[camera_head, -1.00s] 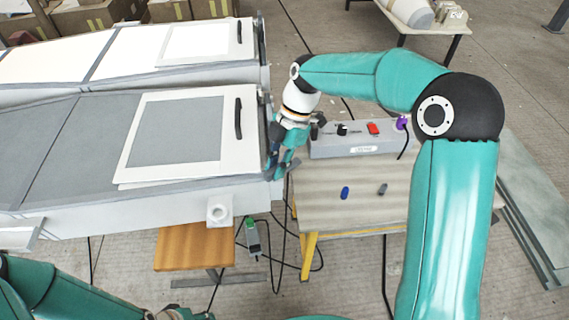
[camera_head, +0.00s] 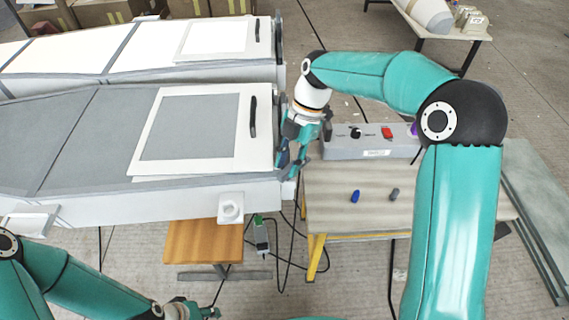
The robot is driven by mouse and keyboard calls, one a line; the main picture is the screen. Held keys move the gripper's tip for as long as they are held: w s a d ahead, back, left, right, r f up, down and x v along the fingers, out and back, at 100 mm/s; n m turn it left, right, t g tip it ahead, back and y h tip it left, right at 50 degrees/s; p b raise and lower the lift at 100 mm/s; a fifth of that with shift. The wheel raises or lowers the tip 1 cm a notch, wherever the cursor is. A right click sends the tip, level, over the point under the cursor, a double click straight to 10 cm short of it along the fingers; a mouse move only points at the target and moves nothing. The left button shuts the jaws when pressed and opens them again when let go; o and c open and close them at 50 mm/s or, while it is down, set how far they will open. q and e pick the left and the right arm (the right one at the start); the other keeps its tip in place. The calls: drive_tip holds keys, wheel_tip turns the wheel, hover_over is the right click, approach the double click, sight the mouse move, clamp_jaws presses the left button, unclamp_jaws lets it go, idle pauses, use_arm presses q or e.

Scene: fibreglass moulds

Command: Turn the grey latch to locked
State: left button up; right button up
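A grey mould (camera_head: 60,141) with a white-framed panel lies at the left. My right gripper (camera_head: 289,174) points down at its right end, close beside the edge. Its fingers overlap and are small, so I cannot tell whether they are open or touch anything. I cannot make out a grey latch; the gripper and wrist cover part of that mould end. My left gripper (camera_head: 202,311) is low at the bottom edge, away from the mould, its finger state unclear.
A grey control box (camera_head: 345,150) with a black knob and red switch stands on a bench (camera_head: 330,215). A blue peg (camera_head: 355,196) and a grey peg (camera_head: 394,194) lie there. A wooden stool (camera_head: 200,243) and cables are below the mould. A second mould (camera_head: 150,45) lies behind.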

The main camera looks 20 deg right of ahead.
drive_tip(key=shift+o, duration=0.6)
drive_tip(key=shift+f, duration=0.1)
drive_tip(key=v, duration=1.2)
drive_tip(key=shift+c, duration=0.4)
